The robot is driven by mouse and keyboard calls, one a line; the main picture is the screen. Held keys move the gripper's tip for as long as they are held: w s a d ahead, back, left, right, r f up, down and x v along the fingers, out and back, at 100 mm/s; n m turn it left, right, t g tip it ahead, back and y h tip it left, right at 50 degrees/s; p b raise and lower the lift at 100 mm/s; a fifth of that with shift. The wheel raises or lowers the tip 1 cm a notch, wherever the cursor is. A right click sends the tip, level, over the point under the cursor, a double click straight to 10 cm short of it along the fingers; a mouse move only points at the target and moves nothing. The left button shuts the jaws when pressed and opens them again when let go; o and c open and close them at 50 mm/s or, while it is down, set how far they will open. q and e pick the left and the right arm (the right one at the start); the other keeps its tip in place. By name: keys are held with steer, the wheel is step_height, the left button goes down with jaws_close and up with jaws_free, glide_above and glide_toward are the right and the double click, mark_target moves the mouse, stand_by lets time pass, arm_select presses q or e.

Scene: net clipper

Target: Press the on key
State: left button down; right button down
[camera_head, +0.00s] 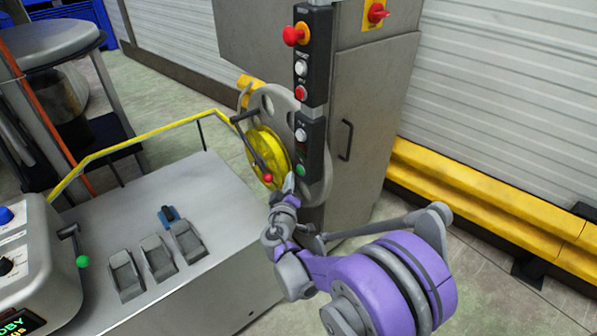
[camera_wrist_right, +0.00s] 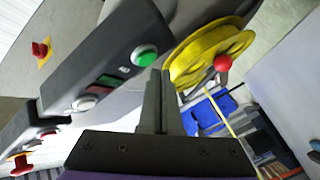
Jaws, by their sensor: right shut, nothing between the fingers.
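The green on key (camera_head: 301,170) is a round button near the lower end of a black control panel (camera_head: 311,60) on a post. In the right wrist view the green key (camera_wrist_right: 145,55) shows just beyond my fingertips. My right gripper (camera_head: 289,182) is shut and empty, its tip just left of and slightly below the key in the head view. In the wrist view the shut fingers (camera_wrist_right: 154,76) end close to the key's lower right edge. I cannot tell whether they touch it. My left gripper is not in view.
A yellow reel (camera_head: 266,152) with a red-knobbed crank (camera_head: 267,178) stands left of the panel. A grey cabinet (camera_head: 370,120) is behind it. White buttons and a red-orange emergency knob (camera_head: 294,35) sit higher on the panel. A grey bench (camera_head: 150,215) lies at the left.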

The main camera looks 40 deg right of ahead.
steer(key=shift+d, duration=0.1)
steer(key=shift+d, duration=0.35)
steer(key=shift+d, duration=0.4)
stand_by(0.7)
stand_by(0.4)
steer(key=shift+a, duration=0.8)
steer(key=a, duration=0.5)
steer(key=shift+s, duration=0.25)
stand_by(0.5)
